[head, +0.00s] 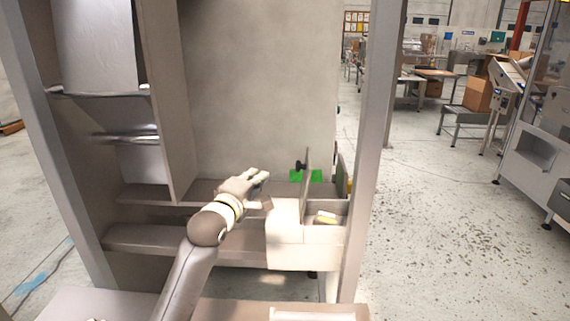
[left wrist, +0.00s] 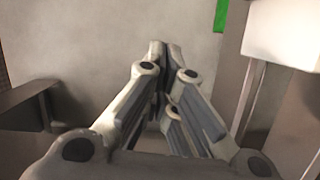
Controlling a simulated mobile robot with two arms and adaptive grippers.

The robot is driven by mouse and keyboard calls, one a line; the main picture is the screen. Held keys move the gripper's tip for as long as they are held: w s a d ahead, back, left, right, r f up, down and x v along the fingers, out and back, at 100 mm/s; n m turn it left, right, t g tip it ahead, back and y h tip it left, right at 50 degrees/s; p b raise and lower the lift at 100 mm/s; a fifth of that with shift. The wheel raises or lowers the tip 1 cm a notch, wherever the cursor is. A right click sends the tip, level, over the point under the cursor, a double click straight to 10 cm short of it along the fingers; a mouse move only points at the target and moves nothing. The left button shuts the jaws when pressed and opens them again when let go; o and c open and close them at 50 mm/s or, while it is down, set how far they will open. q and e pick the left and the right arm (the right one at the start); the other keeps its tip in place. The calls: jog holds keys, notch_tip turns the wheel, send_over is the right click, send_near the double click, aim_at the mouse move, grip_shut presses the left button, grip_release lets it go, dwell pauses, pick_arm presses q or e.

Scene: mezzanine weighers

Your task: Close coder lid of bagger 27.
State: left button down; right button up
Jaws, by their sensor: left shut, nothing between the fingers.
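The coder (head: 293,254) is a pale box low on the right side of the bagger frame. Its lid (head: 306,182) stands upright, seen nearly edge-on, with a black knob (head: 300,166) on its left face. The open box shows a yellow and white part (head: 326,217) inside. My left gripper (head: 264,180) is to the left of the lid, apart from it. Its fingers are together and empty, as the left wrist view (left wrist: 160,52) also shows. A pale block, perhaps the coder, is at upper right there (left wrist: 285,35). My right gripper is not in view.
A green patch (head: 316,176) is behind the lid. Open speckled floor (head: 440,240) lies to the right, with benches and cardboard boxes (head: 478,94) further back.

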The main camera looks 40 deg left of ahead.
pick_arm(q)
jog(key=w+p, duration=0.4)
jog(key=w, duration=0.6)
jog(key=shift+a+f, duration=0.15)
jog(key=shift+f, duration=0.25)
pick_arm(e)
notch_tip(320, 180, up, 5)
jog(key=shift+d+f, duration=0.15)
pick_arm(q)
jog(key=shift+w, duration=0.15)
